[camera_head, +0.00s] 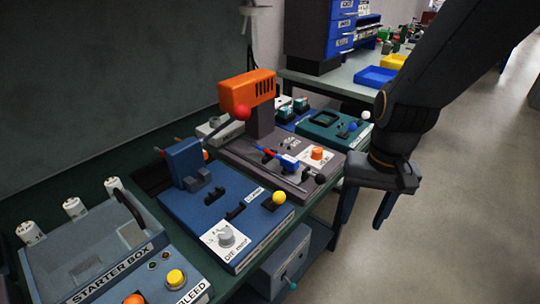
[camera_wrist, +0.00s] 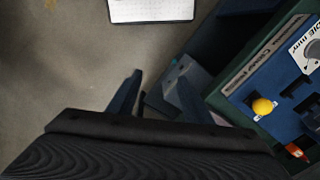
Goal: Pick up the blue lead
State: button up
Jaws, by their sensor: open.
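A small blue piece (camera_head: 289,162) with red and dark thin parts beside it lies on the grey machine in the middle of the bench in the head view. It may be the blue lead, but it is too small to be sure. My gripper (camera_head: 366,210) is open and empty, to the right of the bench edge and above the floor, apart from that piece. In the wrist view my gripper (camera_wrist: 156,88) shows two spread dark fingers, with floor and a grey box beyond them. I cannot make out a blue lead in the wrist view.
A blue machine with a yellow knob (camera_head: 279,198) stands left of the grey machine. An orange block (camera_head: 247,90) and a red ball lever (camera_head: 243,113) rise above the bench. A grey box (camera_head: 287,262) sits below it. The floor (camera_head: 440,230) at right is clear.

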jog(key=w+a+r+m+t+y+p, duration=0.1)
jog(key=w+a+r+m+p, duration=0.25)
jog(key=w+m, duration=0.2)
jog(key=w+a+r+m+y+p, duration=0.1)
jog(key=w+a+r+m+p, duration=0.1)
jog(key=w+a+m+p, duration=0.4)
jog(key=m+t+y+p, duration=0.1)
jog(key=m+t+p, duration=0.15)
jog(key=m, duration=0.95)
send_near(285, 156)
jog(key=shift+w+d+f+g+p, duration=0.1)
jog(key=shift+w+f+g+p, duration=0.15)
jog(key=shift+f+g+p, duration=0.35)
jog(key=shift+x, duration=0.95)
jog(key=shift+w+x, duration=0.15)
jog(key=shift+x, duration=1.25)
jog(key=shift+w+x, duration=0.1)
jog(key=shift+x, duration=1.35)
jog(key=shift+r, duration=0.1)
jog(key=shift+c, duration=0.2)
grip_shut()
